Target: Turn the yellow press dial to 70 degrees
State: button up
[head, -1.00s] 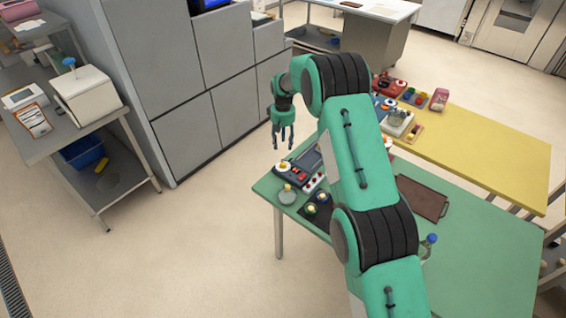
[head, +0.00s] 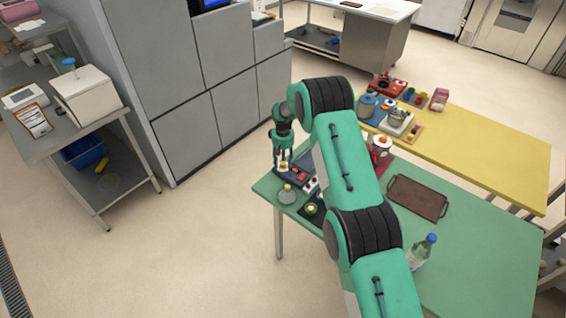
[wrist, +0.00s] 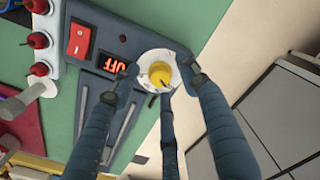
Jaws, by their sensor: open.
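The yellow press dial (wrist: 160,73) sits on a round white base at the edge of a dark blue-grey control panel (wrist: 112,20). In the wrist view a dark pointer mark shows on the dial, and the panel's red display (wrist: 112,66) reads OFF. My gripper (wrist: 164,88) is open, its fingers spread around the dial from below in the picture; whether they touch it I cannot tell. In the head view my gripper (head: 283,160) is just above the panel at the far left corner of the green table (head: 475,240), mostly hiding the dial.
In the head view a brown tray (head: 418,197) and a bottle (head: 422,250) stand on the green table. A yellow table (head: 490,145) stands behind.

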jog(key=shift+f, duration=0.15)
grip_shut()
jog(key=shift+m+b, duration=0.3)
jog(key=shift+m, duration=0.2)
jog(key=m+b, duration=0.1)
jog(key=m, duration=0.2)
jog(key=shift+b, duration=0.35)
jog(key=shift+m+b, duration=0.6)
jog(key=shift+m, duration=1.4)
